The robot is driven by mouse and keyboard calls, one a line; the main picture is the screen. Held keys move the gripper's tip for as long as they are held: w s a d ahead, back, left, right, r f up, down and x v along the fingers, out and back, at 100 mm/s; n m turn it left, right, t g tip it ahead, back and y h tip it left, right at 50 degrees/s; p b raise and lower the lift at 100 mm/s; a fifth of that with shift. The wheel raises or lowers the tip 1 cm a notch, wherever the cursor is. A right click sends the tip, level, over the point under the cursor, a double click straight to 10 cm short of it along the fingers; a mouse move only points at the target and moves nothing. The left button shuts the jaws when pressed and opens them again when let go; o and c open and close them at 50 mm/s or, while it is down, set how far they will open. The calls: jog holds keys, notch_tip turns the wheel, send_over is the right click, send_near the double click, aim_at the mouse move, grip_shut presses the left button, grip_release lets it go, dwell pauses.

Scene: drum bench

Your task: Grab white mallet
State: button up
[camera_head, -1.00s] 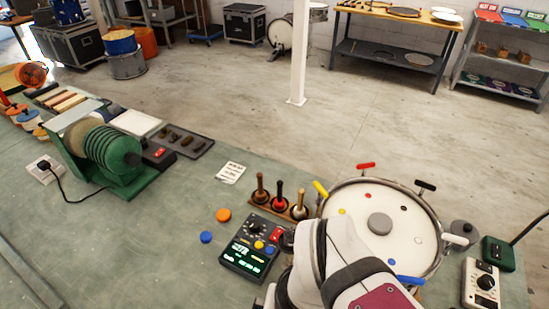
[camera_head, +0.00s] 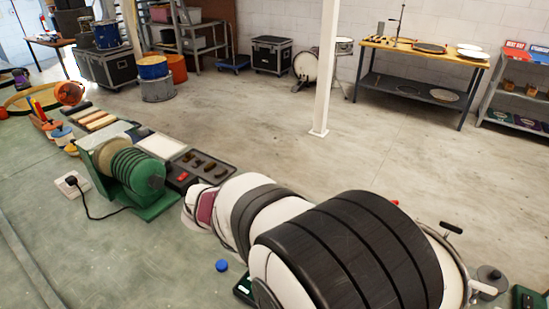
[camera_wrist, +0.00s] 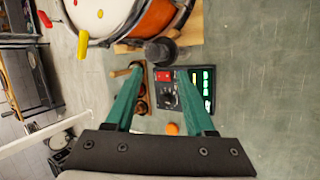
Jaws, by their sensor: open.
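In the wrist view, my gripper (camera_wrist: 157,72) is open, with two green fingers apart and nothing between the tips that I can tell is held. A wooden mallet stand (camera_wrist: 146,92) lies beyond and partly behind the left finger. A short pale stick (camera_wrist: 122,72) juts left at the stand's drum end; it looks like the white mallet, but its head is hard to make out. The other mallets are mostly hidden by the finger. In the head view, my arm covers the stand, the mallets and my gripper.
In the wrist view, a drum (camera_wrist: 130,18) stands above the stand, with a dark round object (camera_wrist: 160,51) beside it. A control box (camera_wrist: 186,90) is at the right finger.

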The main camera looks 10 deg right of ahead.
jog(key=w+d+f+n+t+h, duration=0.1)
jog(key=w+f+n+t, duration=0.1)
jog(key=n, duration=0.4)
jog(key=w+d+f+n+t+h, duration=0.2)
jog(key=w+f+n, duration=0.2)
jog(key=n, duration=0.2)
jog(key=w+d+f+n+t+h, duration=0.1)
jog(key=w+f+n+h, duration=0.1)
jog(key=n, duration=0.4)
jog(key=shift+w+d+f+t, duration=0.15)
jog(key=shift+w+f+t, duration=0.35)
jog(key=shift+f, duration=0.4)
jog(key=x, duration=1.5)
jog(key=shift+s+d+r, duration=0.15)
jog(key=shift+d, duration=0.05)
grip_shut()
